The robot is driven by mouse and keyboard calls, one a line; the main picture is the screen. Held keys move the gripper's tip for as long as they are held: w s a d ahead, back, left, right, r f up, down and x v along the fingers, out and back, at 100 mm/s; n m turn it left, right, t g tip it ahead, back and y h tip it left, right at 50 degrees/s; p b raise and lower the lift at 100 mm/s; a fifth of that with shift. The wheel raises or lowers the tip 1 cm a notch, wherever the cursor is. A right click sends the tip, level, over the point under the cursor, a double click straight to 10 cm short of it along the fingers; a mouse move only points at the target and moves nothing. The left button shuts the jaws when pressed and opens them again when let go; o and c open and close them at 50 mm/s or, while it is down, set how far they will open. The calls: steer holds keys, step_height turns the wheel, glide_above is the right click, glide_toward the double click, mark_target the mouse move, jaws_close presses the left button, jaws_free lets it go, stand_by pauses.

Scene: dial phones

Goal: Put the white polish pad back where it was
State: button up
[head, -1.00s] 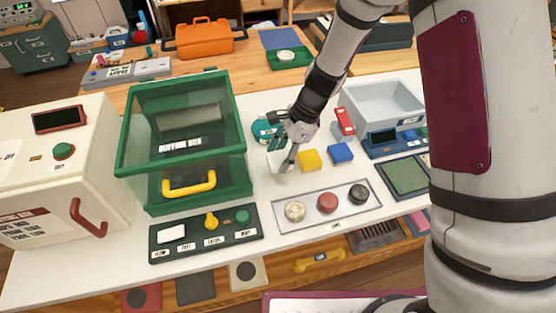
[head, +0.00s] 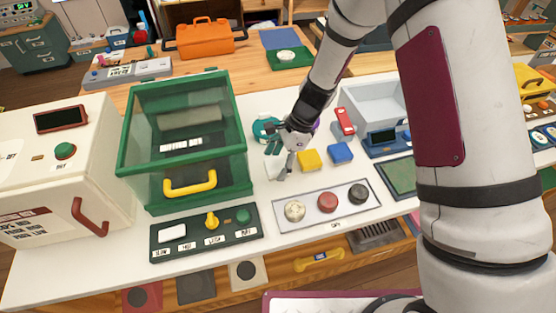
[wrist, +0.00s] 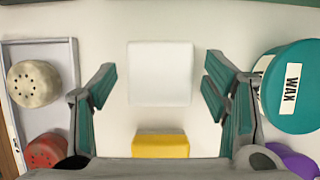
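The white polish pad (wrist: 160,73) is a plain white square lying flat on the white counter, between and beyond my fingertips in the wrist view. In the head view it is partly hidden by my gripper (head: 280,160). In the wrist view my gripper (wrist: 158,85) is open, its two teal-padded fingers wide apart and nothing held between them. A yellow block (head: 310,160) and a blue block (head: 340,153) stand in a row to the right of the white pad. The yellow one also shows in the wrist view (wrist: 160,145).
A teal wax tin (wrist: 292,88) is close beside one finger. A grey tray (head: 278,222) holds cream, red and black round heads. The green glass-fronted box (head: 180,145) stands left, with a control panel (head: 205,250) before it. A grey bin (head: 372,102) stands behind right.

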steer(key=v, duration=1.2)
steer(key=shift+r+b, duration=0.25)
steer(key=shift+b, duration=0.05)
steer(key=s+d+r+n+t+h, duration=0.1)
steer(key=s+d+r+n+t, duration=0.1)
steer(key=s+d+r+n, duration=0.55)
steer(key=s+d+r+n+t+h, duration=0.2)
steer(key=s+d+r+n, duration=0.15)
steer(key=s+r, duration=0.7)
steer(key=s+d+r+n+t+h, duration=0.1)
steer(key=s+d+r+n+t, duration=0.1)
steer(key=s, duration=0.4)
steer(key=d+r+n, duration=0.1)
steer(key=d, duration=0.1)
steer(key=shift+d+n+h, duration=0.25)
steer(key=shift+n+h, duration=0.05)
steer(key=shift+n, duration=0.1)
